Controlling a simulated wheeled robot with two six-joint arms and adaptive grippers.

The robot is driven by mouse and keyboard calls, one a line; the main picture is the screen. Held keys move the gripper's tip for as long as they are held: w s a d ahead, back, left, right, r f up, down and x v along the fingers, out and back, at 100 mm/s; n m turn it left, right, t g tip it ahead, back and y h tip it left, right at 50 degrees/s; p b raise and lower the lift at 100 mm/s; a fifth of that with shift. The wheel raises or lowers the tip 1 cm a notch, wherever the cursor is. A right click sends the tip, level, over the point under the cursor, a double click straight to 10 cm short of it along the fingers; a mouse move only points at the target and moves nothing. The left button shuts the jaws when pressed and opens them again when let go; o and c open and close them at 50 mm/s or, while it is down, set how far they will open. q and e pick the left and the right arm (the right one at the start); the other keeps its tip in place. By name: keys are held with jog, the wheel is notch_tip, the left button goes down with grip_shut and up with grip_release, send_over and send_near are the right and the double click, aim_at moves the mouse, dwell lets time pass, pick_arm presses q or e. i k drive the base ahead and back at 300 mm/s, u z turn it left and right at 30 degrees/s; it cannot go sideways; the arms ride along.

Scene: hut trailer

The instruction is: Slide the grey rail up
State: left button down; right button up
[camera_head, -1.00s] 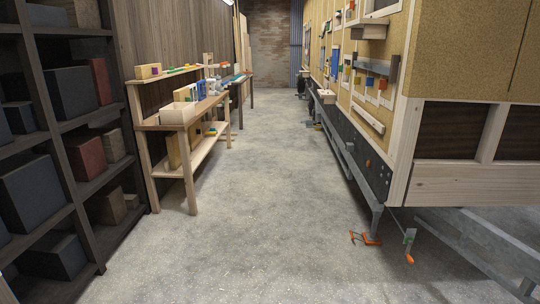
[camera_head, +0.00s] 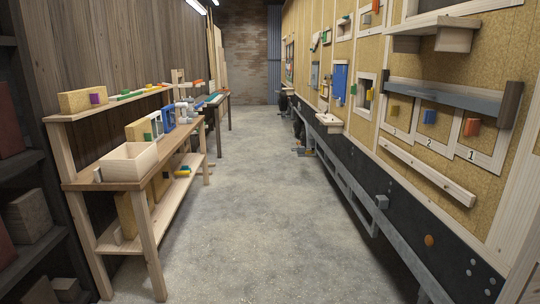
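A grey rail (camera_head: 440,96) runs level along the trailer wall at the right, with a dark brown block (camera_head: 509,104) at its near end. Below it are framed panels numbered 3, 2 and 1, with a yellow block (camera_head: 394,112), a blue block (camera_head: 430,117) and an orange block (camera_head: 472,127). A pale wooden ledge (camera_head: 428,172) slopes across the wall under the panels. Neither of my grippers shows in the head view.
A wooden workbench (camera_head: 108,186) with an open box (camera_head: 128,163) stands at the left, beside dark shelving (camera_head: 28,215). The concrete aisle (camera_head: 250,200) between bench and trailer is clear. A grey metal frame (camera_head: 348,181) runs low along the trailer.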

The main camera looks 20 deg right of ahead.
aim_at(485, 107)
jog(key=z, duration=0.2)
jog(key=i, duration=1.25)
jog(key=z, duration=1.15)
jog(key=i, duration=0.95)
jog(key=z, duration=1.25)
jog(key=i, duration=0.6)
jog(key=z, duration=0.35)
